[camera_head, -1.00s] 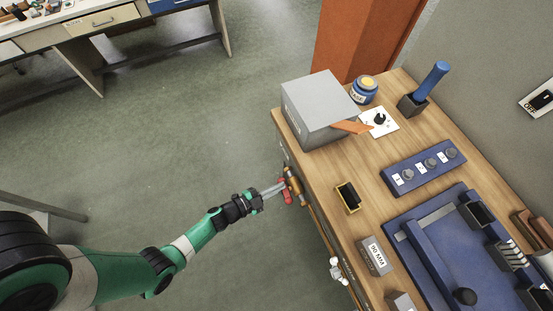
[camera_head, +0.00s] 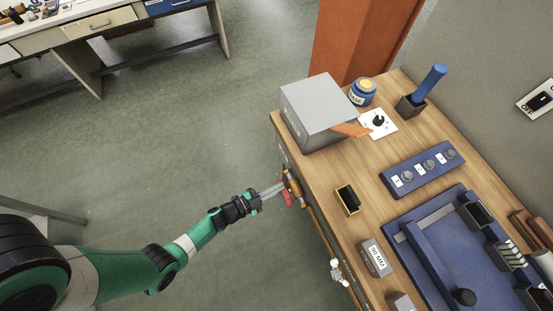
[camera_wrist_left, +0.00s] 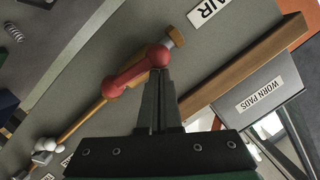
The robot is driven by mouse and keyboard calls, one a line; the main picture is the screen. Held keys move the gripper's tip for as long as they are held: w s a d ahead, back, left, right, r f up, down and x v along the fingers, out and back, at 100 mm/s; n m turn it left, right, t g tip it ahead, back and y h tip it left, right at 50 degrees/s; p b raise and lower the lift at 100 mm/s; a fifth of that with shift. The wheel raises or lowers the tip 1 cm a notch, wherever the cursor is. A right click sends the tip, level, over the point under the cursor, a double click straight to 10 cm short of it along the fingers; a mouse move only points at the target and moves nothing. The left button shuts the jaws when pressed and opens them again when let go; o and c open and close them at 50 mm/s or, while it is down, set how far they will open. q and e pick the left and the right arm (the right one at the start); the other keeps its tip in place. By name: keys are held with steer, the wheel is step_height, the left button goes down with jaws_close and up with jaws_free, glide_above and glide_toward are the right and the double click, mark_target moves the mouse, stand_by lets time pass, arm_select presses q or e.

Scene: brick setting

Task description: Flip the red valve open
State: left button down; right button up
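The red valve (camera_head: 287,199) is on a copper-coloured pipe along the left side of the wooden workbench. In the left wrist view its red lever (camera_wrist_left: 127,76) runs slantwise from a round red hub near the brass pipe end, down to the left. My left gripper (camera_head: 283,186) reaches the valve from the left. In the left wrist view its fingers (camera_wrist_left: 159,73) are together with only a thin slit between them. Their tips are at the lever just below the hub and seem to touch it; nothing shows clamped between them. My right gripper is not in view.
The pipe (camera_wrist_left: 92,113) runs along the bench side to a white fitting (camera_head: 338,271). A grey box (camera_head: 318,105) stands on the bench (camera_head: 318,173) above the valve. A "WORN PADS" bin (camera_wrist_left: 262,92) is right of the fingers. The floor left of the bench is clear.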

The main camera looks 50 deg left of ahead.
arm_select(q)
steer(key=shift+r, duration=0.1)
stand_by(0.8)
steer(key=s+r+p, duration=0.5)
steer(key=s+p, duration=0.2)
steer(key=s, duration=0.3)
steer(key=shift+d+r, duration=0.2)
steer(key=shift+d, duration=0.1)
